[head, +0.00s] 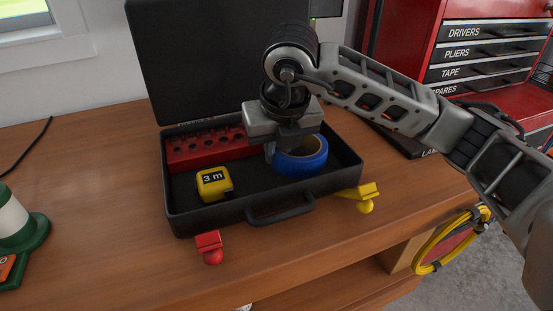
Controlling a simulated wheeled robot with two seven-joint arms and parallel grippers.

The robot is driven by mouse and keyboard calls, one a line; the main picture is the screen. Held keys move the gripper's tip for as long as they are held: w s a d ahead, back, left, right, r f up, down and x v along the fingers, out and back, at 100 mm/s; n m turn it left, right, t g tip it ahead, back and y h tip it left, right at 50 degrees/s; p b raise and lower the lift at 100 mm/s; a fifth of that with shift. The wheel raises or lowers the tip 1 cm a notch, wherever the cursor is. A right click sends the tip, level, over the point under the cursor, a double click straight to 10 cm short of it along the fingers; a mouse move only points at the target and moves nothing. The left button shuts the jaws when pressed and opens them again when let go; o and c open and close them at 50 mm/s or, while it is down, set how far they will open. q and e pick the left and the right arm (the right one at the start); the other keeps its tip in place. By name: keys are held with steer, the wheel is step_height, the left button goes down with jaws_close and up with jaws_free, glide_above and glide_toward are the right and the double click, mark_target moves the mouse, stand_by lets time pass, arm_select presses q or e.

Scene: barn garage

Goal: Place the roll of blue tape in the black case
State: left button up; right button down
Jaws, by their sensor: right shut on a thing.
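The black case (180,222) lies open on the wooden bench, its lid (200,60) standing up at the back. The roll of blue tape (303,165) is inside the case's outline at the right; I cannot tell if it touches the case floor. My right gripper (270,150) reaches down over the case from the right and is shut on the tape's left side. The gripper hides part of the roll. My left gripper does not show.
A yellow tape measure (213,183) and a red holder with holes (205,150) are in the case. Red (209,247) and yellow (362,196) pieces sit by its front. A red tool chest (420,40) stands at the right. Bare bench (100,170) lies left.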

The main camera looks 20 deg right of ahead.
mark_target(277, 163)
steer(key=shift+f, duration=1.25)
steer(key=shift+f, duration=0.25)
steer(key=c, duration=1.4)
jaws_free()
steer(key=shift+s+r, duration=0.1)
steer(key=shift+r, duration=0.05)
steer(key=shift+c, duration=0.2)
steer(key=v, duration=1.2)
steer(key=shift+p, duration=0.3)
steer(key=shift+a, duration=0.1)
